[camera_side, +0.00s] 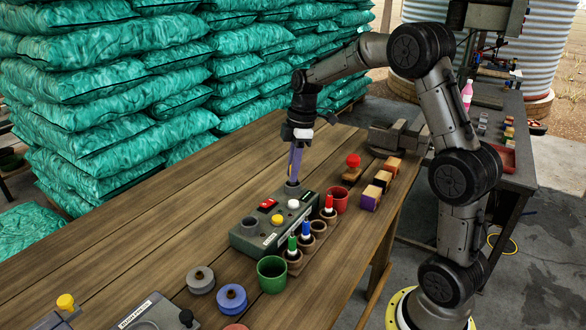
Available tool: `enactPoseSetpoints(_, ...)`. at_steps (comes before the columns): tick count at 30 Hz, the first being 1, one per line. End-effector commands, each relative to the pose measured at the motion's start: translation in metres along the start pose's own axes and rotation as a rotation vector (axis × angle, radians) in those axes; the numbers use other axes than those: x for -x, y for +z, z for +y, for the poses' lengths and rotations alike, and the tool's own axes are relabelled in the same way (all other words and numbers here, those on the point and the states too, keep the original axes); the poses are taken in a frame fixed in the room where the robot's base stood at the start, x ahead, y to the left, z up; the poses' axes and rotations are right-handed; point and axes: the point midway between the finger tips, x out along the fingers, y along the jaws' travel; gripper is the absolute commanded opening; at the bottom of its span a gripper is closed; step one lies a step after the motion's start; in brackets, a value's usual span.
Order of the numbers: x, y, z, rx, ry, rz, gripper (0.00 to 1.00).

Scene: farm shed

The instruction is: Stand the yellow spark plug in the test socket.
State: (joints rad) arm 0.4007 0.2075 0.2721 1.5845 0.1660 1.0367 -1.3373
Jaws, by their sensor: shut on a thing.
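My gripper (294,178) points down over the far right end of the grey test box (246,242), its fingertips close to the box top. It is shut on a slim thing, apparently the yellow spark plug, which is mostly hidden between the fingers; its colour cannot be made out. I cannot tell whether its lower end is in a socket or just above one. The box top carries a dark round fitting (251,222), a red switch (267,204), a yellow knob (277,219) and a white knob (293,204).
A wooden rack (318,243) beside the box holds red (328,203), blue (305,229) and green (292,243) plugs and an empty hole. A green cup (271,275) and red cup (340,200) stand near. A vise (398,138) and blocks (382,179) lie rightward.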

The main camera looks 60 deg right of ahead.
Motion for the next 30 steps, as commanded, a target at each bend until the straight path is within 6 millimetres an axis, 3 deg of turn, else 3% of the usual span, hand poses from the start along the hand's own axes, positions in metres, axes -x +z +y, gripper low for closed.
enactPoseSetpoints(3,0.0004,-0.0001,0.0002,0.0,0.001,0.0,0.0)
enactPoseSetpoints(4,0.0004,-0.0001,0.0002,0.0,0.001,0.0,0.21)
enactPoseSetpoints(9,0.0003,-0.0001,0.0001,0.0,0.001,0.0,0.52)
enactPoseSetpoints(16,0.0002,0.0,0.0,0.0,0.0,0.0,0.55)
enactPoseSetpoints(22,-0.0001,0.0001,-0.0001,0.0,-0.001,0.0,0.9)
enactPoseSetpoints(30,0.0003,-0.0001,0.0,0.0,0.0,0.0,0.9)
